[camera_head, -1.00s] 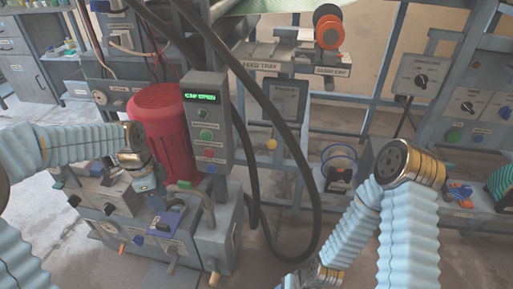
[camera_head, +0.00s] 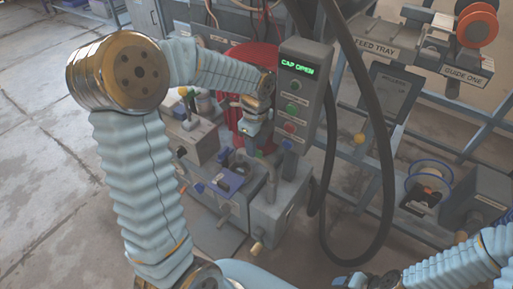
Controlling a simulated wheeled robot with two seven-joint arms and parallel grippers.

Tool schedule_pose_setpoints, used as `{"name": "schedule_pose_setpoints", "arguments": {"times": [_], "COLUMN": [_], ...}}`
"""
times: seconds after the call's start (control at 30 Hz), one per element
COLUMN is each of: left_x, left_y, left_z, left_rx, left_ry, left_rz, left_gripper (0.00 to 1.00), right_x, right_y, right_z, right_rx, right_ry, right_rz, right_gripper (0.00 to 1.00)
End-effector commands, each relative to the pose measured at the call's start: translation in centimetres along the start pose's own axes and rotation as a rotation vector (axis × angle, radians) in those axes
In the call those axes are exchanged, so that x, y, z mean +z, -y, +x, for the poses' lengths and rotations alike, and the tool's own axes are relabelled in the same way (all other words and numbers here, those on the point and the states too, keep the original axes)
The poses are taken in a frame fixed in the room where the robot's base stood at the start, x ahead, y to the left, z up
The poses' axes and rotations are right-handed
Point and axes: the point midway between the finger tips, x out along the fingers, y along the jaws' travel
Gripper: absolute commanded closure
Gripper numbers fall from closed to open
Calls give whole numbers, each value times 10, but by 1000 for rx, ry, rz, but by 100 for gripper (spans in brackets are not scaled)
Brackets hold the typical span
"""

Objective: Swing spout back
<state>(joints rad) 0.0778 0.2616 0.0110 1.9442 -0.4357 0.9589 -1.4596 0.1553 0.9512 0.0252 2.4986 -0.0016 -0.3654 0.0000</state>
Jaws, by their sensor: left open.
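A grey curved pipe, which looks like the spout (camera_head: 270,174), rises from the box at the front of the machine below the control panel. My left gripper (camera_head: 248,142) hangs just left of and above it, pointing down, open, with nothing seen between its fingers. Whether it touches the pipe I cannot tell. The control panel (camera_head: 300,95) has a green display reading "CAP OPEN" and several coloured buttons. My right gripper (camera_head: 358,281) shows only as a small dark and blue part at the bottom edge; its fingers are unclear.
A red drum (camera_head: 252,57) stands behind my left arm. A thick black hose (camera_head: 366,130) loops down right of the panel. The feed tray (camera_head: 376,48) and an orange spool (camera_head: 477,27) are on the rack at right. Bare floor (camera_head: 50,150) lies open at left.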

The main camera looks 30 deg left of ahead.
Motion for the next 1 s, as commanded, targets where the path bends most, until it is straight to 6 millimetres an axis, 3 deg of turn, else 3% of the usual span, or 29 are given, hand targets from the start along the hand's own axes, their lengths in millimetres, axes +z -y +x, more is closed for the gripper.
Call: {"name": "schedule_pose_setpoints", "arguments": {"times": [0.17,0.47,0.73,1.0], "left_x": [0,0,0,0], "left_y": [0,0,0,0], "left_z": [15,17,17,17], "left_rx": [0,-1,-1,-1], "left_ry": [-1,-1,-1,-1], "left_rz": [0,0,-1,-1], "left_gripper": [60,60,100,100], "right_x": [0,0,0,0], "right_y": [-1,-1,-1,-1], "right_z": [1,1,1,1], "right_rx": [1,1,1,1], "right_ry": [-1,-1,-1,-1], "right_rz": [1,1,1,1], "right_gripper": [42,42,42,42]}}
